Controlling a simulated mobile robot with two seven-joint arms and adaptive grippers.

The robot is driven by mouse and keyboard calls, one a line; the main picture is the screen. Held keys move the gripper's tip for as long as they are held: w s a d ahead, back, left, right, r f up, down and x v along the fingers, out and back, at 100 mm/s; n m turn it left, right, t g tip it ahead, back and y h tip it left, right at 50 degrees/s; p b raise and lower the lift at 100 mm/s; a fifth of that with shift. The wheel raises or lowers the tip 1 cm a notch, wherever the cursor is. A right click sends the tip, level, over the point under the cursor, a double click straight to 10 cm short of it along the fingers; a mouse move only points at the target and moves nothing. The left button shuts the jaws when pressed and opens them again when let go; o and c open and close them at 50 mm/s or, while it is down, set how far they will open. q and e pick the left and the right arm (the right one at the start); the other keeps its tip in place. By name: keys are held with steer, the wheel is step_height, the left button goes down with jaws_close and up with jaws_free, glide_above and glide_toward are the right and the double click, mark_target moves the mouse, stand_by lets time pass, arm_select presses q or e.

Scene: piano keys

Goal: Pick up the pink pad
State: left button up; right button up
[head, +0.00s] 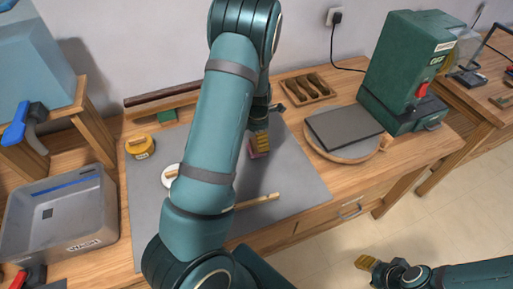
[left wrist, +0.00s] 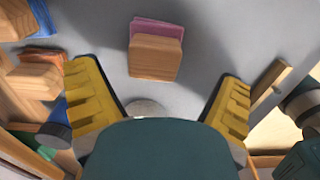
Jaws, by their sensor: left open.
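The pink pad (left wrist: 158,28) lies on the grey mat, with a wooden block (left wrist: 155,58) on it covering much of it. In the head view a bit of the pink pad (head: 254,154) shows just below my left gripper (head: 261,142). My left gripper is open, its two yellow fingers (left wrist: 163,103) apart in the left wrist view. The block and pad appear beyond and between the fingertips, with nothing held. My right gripper (head: 368,264) is at the lower right, over the floor, away from the table; its opening is unclear.
The grey mat (head: 290,190) also bears a pale round piece (head: 170,176) and a wooden stick (head: 258,201), partly behind my arm. A yellow round item (head: 140,147), a grey bin (head: 60,215), a wooden tray (head: 307,88) and a green machine (head: 405,65) stand around it.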

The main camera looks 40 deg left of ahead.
mark_target(256, 145)
arm_select(q)
steer(key=f, duration=0.4)
steer(key=shift+a+f+b, duration=0.35)
steer(key=shift+b, duration=0.05)
steer(key=c, duration=1.3)
